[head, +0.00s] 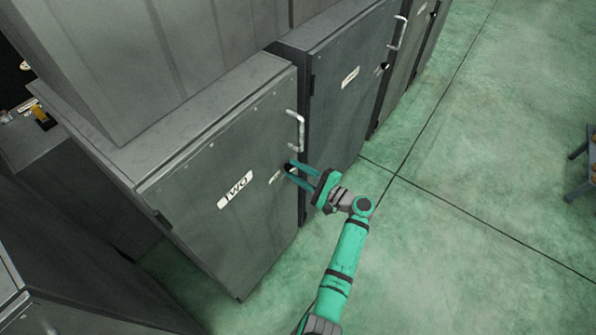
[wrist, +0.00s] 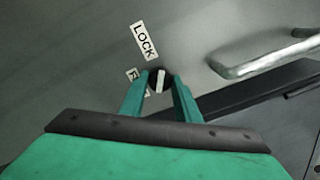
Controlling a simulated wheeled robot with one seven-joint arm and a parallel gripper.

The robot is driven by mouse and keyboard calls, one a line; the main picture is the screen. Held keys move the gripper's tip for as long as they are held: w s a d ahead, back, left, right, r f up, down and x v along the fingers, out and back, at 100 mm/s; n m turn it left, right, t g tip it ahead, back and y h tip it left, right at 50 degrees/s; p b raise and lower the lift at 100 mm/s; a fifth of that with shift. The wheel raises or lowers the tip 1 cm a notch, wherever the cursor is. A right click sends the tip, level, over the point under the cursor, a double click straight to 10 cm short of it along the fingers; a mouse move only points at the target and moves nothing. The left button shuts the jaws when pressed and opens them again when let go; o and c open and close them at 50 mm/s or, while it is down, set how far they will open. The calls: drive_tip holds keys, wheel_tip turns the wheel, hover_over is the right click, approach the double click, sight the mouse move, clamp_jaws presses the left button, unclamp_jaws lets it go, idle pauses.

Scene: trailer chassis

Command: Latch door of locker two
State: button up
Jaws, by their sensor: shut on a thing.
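The door (head: 222,200) of locker two is grey, carries a white plate (head: 236,190) whose visible letters read "WO", and looks closed. A metal bar handle (head: 295,130) is near its upper right edge; the handle also shows in the wrist view (wrist: 265,58). Below it is a round black latch knob with a pale bar (wrist: 161,81). The bar stands nearly upright in the wrist view. A "LOCK" label (wrist: 144,41) is above left of the knob; a second label (wrist: 133,76) is mostly hidden by a finger. My gripper (head: 290,170) is shut on the knob, one teal finger each side.
Another grey locker (head: 345,95) with its own handle and knob stands to the right. A dark blue stand (head: 580,165) is at the far right edge. The green floor (head: 450,220) to the right is clear.

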drive_tip(key=n, duration=0.6)
drive_tip(key=shift+a, duration=0.15)
drive_tip(key=shift+n, duration=0.3)
drive_tip(key=o, duration=1)
drive_tip(key=shift+o, duration=0.2)
drive_tip(key=shift+d, duration=0.3)
drive_tip(key=v, duration=1)
drive_tip(key=shift+s, duration=0.3)
